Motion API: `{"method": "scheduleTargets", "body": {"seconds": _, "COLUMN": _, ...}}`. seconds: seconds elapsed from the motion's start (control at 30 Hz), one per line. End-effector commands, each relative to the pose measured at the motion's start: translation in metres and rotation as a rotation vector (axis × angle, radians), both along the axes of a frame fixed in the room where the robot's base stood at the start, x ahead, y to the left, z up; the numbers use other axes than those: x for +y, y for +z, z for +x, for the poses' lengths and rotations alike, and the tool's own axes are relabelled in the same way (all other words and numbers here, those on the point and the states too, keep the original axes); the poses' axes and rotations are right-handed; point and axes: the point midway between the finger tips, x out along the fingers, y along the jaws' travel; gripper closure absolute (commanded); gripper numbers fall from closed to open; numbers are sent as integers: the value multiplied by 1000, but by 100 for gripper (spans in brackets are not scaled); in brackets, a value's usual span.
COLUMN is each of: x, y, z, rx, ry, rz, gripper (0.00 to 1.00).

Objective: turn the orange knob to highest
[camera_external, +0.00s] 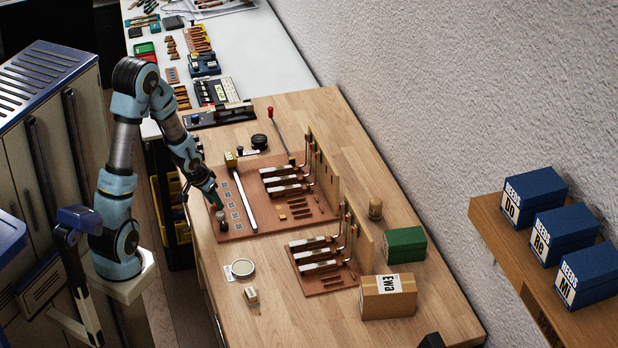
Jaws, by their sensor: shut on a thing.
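My gripper (216,203) reaches down from the left to the front left corner of a brown board (245,231) on the wooden bench. A column of small grey patterned squares (230,205) runs along the board behind the knob.
Piano action parts (288,188) stand on the board to the right, and a second set (317,253) stands nearer. A round dish (243,268), a green box (405,245) and a cardboard box (388,297) are on the bench. The bench's near left is mostly clear.

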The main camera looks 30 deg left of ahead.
Motion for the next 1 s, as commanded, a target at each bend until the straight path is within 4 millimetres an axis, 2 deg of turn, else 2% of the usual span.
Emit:
{"method": "scheduleTargets", "body": {"seconds": 0.03, "x": 2, "y": 8, "z": -1, "rx": 6, "ry": -36, "rz": -2, "gripper": 100}}
{"method": "scheduleTargets", "body": {"seconds": 0.23, "x": 2, "y": 9, "z": -1, "rx": 6, "ry": -227, "rz": -3, "gripper": 100}}
{"method": "scheduleTargets", "body": {"seconds": 1.0, "x": 6, "y": 0, "z": 5, "rx": 0, "ry": -907, "rz": 3, "gripper": 100}}
